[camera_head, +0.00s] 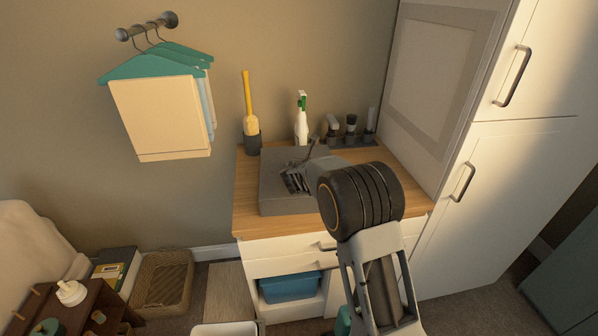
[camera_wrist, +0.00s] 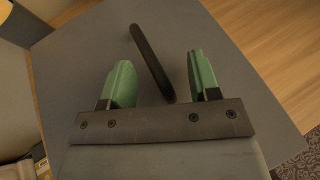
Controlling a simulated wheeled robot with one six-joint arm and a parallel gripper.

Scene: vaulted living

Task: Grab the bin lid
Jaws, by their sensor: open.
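The bin lid (camera_head: 275,200) looks like a flat grey square on the wooden counter; it fills much of the wrist view (camera_wrist: 75,60). A dark bar handle (camera_wrist: 150,55) stands out on it. My gripper (camera_wrist: 162,78) is open over the lid, its green fingers apart. The handle's near end lies between the fingers and its far end runs up and to the left, touching neither in the picture. In the head view my gripper (camera_head: 294,181) is over the lid, and my wrist hides the lid's right part. How high the fingers are is hard to tell.
The counter (camera_head: 246,205) also bears a yellow-handled brush in a holder (camera_head: 251,125), a spray bottle (camera_head: 301,122) and a rack of small bottles (camera_head: 350,135) behind the lid. A tall white cabinet (camera_head: 490,180) bounds the right. A blue bin (camera_head: 290,287) sits below.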

